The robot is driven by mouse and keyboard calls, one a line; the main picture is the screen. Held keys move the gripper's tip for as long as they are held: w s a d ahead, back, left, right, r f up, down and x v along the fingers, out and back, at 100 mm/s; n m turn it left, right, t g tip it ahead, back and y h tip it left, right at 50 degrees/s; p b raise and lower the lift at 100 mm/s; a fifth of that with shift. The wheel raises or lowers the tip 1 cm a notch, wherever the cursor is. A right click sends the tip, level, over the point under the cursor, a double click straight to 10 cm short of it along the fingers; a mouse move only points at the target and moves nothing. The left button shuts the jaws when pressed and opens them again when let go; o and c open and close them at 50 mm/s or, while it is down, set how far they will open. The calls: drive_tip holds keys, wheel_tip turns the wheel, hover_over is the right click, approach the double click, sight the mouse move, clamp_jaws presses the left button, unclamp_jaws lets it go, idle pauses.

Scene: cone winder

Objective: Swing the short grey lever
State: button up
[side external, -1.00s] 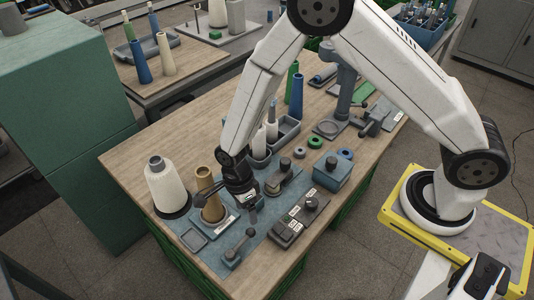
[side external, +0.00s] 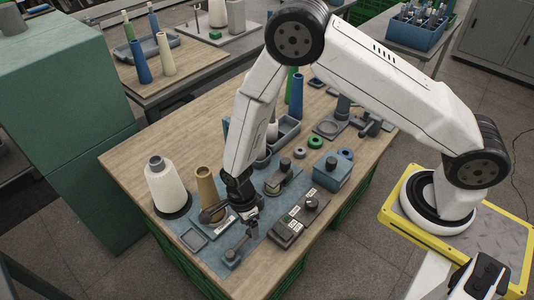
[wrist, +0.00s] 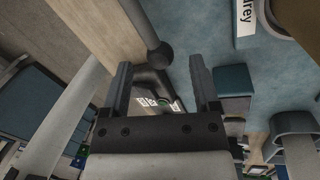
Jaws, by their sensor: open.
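The short grey lever (side external: 239,244) stands on a small blue base near the front corner of the blue mat in the side view. Its upper end reaches to just under my gripper (side external: 248,222), which points down. In the wrist view my gripper (wrist: 159,62) is open. A dark rod with a rounded knob (wrist: 160,56), which looks like the lever, shows in the gap between the fingertips, apart from both. I cannot tell from these views how deep the knob sits between the fingers.
A brown cone (side external: 207,187) stands on a plate just behind my gripper, with a white yarn cone (side external: 166,185) to its left. A grey control box (side external: 301,221) lies to the right. A blue box (side external: 332,171) is farther right.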

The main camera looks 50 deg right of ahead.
drive_tip(key=shift+s+f, duration=0.2)
drive_tip(key=shift+f, duration=0.85)
clamp_jaws()
idle(0.8)
